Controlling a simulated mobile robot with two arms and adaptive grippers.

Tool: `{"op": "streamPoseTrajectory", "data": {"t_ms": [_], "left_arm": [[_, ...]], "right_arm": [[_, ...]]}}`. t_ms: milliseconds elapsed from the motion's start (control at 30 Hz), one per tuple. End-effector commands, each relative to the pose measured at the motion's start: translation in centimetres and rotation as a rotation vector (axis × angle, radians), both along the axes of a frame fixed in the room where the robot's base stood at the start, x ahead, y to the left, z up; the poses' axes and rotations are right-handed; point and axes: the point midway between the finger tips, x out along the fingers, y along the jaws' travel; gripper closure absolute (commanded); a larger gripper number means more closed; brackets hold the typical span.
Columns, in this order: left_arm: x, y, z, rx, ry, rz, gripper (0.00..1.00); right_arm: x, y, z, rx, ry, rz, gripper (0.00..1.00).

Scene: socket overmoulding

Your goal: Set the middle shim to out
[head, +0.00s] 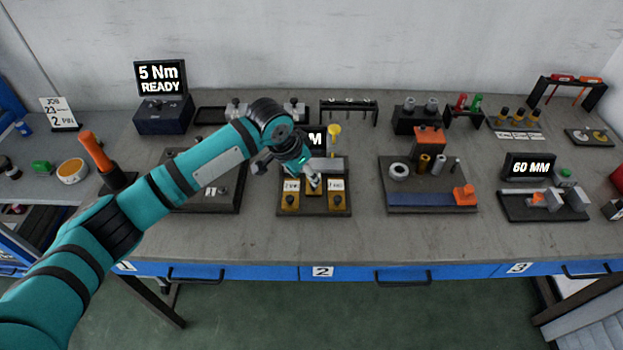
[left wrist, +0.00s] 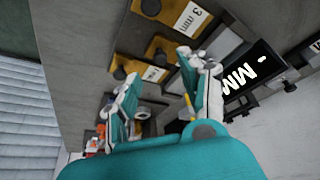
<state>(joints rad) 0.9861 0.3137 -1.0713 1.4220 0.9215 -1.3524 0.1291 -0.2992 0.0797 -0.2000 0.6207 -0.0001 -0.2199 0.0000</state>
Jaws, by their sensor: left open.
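The shim fixture (head: 315,211) is a dark base at the middle of the bench. Its left shim (head: 290,200) and right shim (head: 337,201) are brass plates with dark knobs and white labels, reaching toward the front edge. The middle shim (left wrist: 160,47) lies between them, set farther back, and is mostly hidden by my gripper in the head view. My left gripper (head: 312,178) is above the middle shim, pointing down. In the left wrist view its open fingers (left wrist: 158,66) are on either side of the middle shim's knob area; contact cannot be told. My right gripper is out of view.
A display (head: 318,137), partly hidden by my arm, stands behind the fixture. A dark tray with an orange block (head: 465,194) is to the right. The bench strip (head: 365,235) in front is clear.

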Motion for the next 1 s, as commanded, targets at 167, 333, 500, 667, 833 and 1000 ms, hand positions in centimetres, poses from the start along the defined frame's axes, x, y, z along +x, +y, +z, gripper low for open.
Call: {"op": "streamPoseTrajectory", "data": {"t_ms": [167,333,500,667,833,1000], "left_arm": [[0.9,-0.9,-3.0,0.0,0.002,0.001,0.56],[1.3,-1.3,-4.5,0.001,0.001,0.0,0.56],[1.5,-1.5,-4.9,-0.001,-0.001,0.0,0.56],[1.5,-1.5,-5.0,0.0,-0.001,-0.001,0.56],[1.5,-1.5,-4.9,-0.001,-0.001,0.0,0.75],[1.5,-1.5,-4.9,-0.001,-0.001,0.0,0.97]], "right_arm": [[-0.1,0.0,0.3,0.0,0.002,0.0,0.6],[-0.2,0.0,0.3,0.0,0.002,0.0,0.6],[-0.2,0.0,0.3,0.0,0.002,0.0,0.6],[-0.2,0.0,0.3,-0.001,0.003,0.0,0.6],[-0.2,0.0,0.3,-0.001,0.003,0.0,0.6],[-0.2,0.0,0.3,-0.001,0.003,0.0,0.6]]}}
